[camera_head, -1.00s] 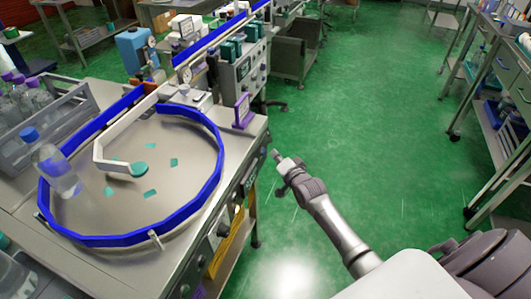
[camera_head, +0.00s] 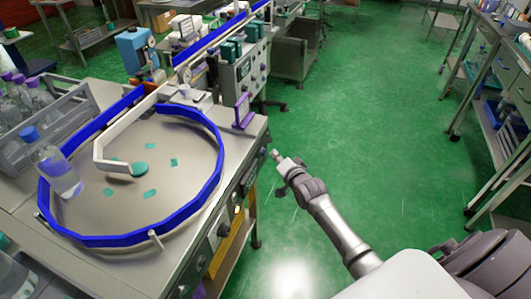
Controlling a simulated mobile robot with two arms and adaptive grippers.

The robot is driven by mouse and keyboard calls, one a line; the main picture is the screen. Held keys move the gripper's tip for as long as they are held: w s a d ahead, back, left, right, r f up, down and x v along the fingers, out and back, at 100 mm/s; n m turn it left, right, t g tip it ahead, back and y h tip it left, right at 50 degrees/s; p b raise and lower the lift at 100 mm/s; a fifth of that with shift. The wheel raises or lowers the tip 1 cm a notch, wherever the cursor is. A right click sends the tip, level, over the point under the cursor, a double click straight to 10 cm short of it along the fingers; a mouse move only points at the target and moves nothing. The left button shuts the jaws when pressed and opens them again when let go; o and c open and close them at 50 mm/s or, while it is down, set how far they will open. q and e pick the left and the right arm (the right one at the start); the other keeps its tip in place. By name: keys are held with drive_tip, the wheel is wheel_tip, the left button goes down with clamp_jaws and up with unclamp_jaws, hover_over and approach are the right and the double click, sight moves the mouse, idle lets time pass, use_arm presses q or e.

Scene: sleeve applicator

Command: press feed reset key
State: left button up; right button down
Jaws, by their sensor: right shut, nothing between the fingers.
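The sleeve applicator's front panel (camera_head: 222,230) runs along the right side of the steel table, with dark knobs and small keys on it. I cannot tell which one is the feed reset key. My right gripper (camera_head: 275,153) is shut and empty. Its tip is just right of the panel's far end, with a small gap of green floor showing between them in the picture. My left gripper is not in view.
A round tray with a blue rim (camera_head: 213,190) holds several teal pieces. A clear bottle with a blue cap (camera_head: 58,172) leans at its left edge. A purple-framed sign (camera_head: 242,110) stands at the table corner. Green floor (camera_head: 370,130) is open to the right, up to a shelf cart (camera_head: 500,115).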

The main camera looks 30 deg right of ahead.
drive_tip(key=shift+a, duration=0.1)
drive_tip(key=shift+w+a, duration=0.2)
drive_tip(key=shift+w, duration=0.15)
drive_tip(key=shift+w+a, duration=0.3)
idle(0.7)
drive_tip(key=shift+s+d, duration=0.1)
drive_tip(key=shift+s+d+p, duration=0.45)
drive_tip(key=shift+s, duration=0.1)
idle(0.3)
drive_tip(key=s+d+p, duration=0.1)
drive_tip(key=s+d, duration=0.2)
drive_tip(key=shift+s+d, duration=0.15)
drive_tip(key=shift+s, duration=0.25)
